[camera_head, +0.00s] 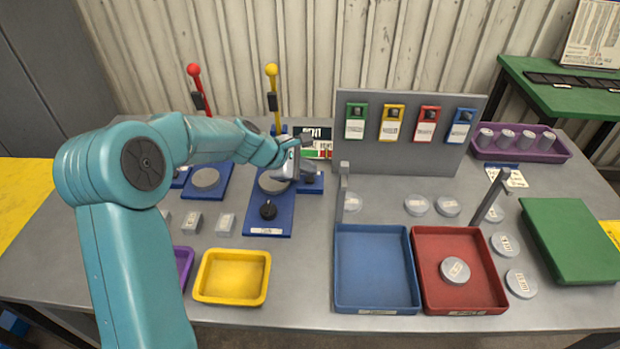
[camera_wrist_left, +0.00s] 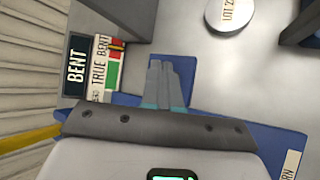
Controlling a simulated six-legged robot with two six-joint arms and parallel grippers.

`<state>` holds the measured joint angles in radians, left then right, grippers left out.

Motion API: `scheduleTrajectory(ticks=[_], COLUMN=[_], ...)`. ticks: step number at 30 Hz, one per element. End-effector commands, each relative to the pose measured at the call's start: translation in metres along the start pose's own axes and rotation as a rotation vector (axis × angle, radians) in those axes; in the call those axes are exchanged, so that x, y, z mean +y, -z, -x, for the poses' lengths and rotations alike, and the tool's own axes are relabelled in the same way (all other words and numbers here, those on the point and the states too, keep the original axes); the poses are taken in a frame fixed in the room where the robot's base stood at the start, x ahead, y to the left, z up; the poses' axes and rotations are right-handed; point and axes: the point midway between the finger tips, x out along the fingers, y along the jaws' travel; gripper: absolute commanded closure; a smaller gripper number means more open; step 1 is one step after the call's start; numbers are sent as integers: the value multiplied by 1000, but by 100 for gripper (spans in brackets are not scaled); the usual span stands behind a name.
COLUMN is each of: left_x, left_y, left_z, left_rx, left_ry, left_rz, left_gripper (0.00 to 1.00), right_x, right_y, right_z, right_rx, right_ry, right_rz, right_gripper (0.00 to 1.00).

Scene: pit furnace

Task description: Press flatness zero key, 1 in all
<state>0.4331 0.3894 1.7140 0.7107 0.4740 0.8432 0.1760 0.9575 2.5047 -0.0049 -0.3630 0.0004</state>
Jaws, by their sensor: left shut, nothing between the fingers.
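My left gripper (camera_head: 306,171) is shut and empty, over a small blue block (camera_head: 312,185) at the right of the yellow-levered blue gauge stand (camera_head: 268,222). In the left wrist view the closed fingers (camera_wrist_left: 168,82) lie across the same blue block (camera_wrist_left: 185,68). I cannot pick out the flatness zero key; the fingers and wrist cover part of the block. Whether the fingertips touch the block or hover above it, I cannot tell. The dark display (camera_wrist_left: 75,65) reads BENT. My right gripper is not in view.
The yellow lever (camera_head: 272,95) rises close behind my left gripper. The grey upright panel (camera_head: 408,150) with coloured tags stands to its right. Blue (camera_head: 376,308) and red (camera_head: 460,307) trays and a yellow tray (camera_head: 232,297) lie in front. Loose discs lie around the right side.

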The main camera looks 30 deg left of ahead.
Motion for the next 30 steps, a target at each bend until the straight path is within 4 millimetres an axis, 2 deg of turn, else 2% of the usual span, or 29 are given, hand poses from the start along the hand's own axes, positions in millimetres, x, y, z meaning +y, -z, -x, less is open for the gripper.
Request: scheduleTrajectory(ticks=[10,30], left_x=[-5,-6], left_y=[5,6], left_z=[-6,-9], left_rx=[0,0], left_ry=[0,0], left_rz=[0,0], left_gripper=[100,100], right_x=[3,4], right_y=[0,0], right_z=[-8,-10], right_rx=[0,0], right_ry=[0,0], right_rz=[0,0], right_gripper=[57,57])
